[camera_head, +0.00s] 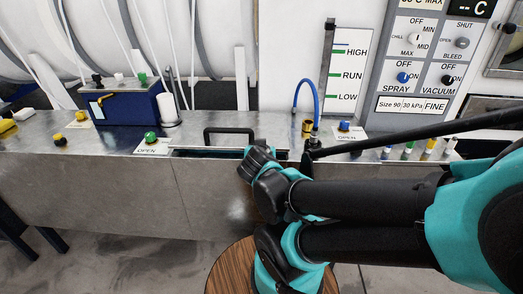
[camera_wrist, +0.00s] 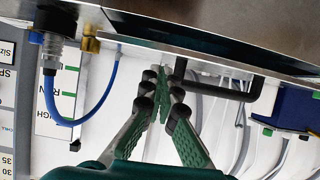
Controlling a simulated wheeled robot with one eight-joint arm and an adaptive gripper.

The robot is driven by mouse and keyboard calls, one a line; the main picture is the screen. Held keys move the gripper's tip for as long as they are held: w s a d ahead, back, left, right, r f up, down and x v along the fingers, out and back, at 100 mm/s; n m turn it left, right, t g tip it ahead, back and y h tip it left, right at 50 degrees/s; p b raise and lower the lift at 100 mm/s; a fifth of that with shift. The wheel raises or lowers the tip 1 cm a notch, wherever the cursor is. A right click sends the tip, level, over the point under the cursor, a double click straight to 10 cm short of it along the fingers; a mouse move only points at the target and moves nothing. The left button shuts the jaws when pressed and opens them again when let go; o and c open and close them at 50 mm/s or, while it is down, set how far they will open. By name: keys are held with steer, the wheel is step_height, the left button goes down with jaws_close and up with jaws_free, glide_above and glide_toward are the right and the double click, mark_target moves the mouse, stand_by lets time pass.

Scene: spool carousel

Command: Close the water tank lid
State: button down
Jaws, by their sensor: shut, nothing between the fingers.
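The water tank lid appears as part of the steel counter top, with a black bar handle (camera_head: 228,131) standing behind a dark slot along the front edge. Whether the lid is fully seated is not clear. The handle also shows in the upside-down wrist view (camera_wrist: 240,92), attached to the steel edge. My gripper (camera_wrist: 160,82) is shut and empty, its green fingertips together. It is beside the handle, apart from it, between the handle and the blue hose fitting. In the head view my dark wrist is just right of the handle; the fingertips are hidden there.
A blue hose (camera_head: 307,82) and brass fitting (camera_head: 307,127) stand right of the handle. A green knob (camera_head: 150,137) with an OPEN label is to its left, a blue knob (camera_head: 344,126) to the right. A blue box (camera_head: 126,105) stands further left. A level gauge (camera_head: 345,75) is behind.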

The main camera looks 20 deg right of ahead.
steer(key=shift+v, duration=1.35)
step_height(320, 180, up, 11)
steer(key=m+g+y, duration=0.5)
steer(key=m+g, duration=0.7)
steer(key=m, duration=0.6)
glide_above(206, 147)
steer(key=w, duration=0.1)
steer(key=f, duration=1.3)
steer(key=shift+s+d+f, duration=0.1)
steer(key=shift+s+f, duration=0.1)
steer(key=shift+f, duration=0.15)
step_height(206, 147, down, 2)
steer(key=shift+s+f, duration=0.1)
steer(key=shift+s, duration=0.05)
steer(key=shift+s+f+t, duration=0.15)
steer(key=shift+f+t, duration=0.05)
steer(key=shift+t, duration=0.2)
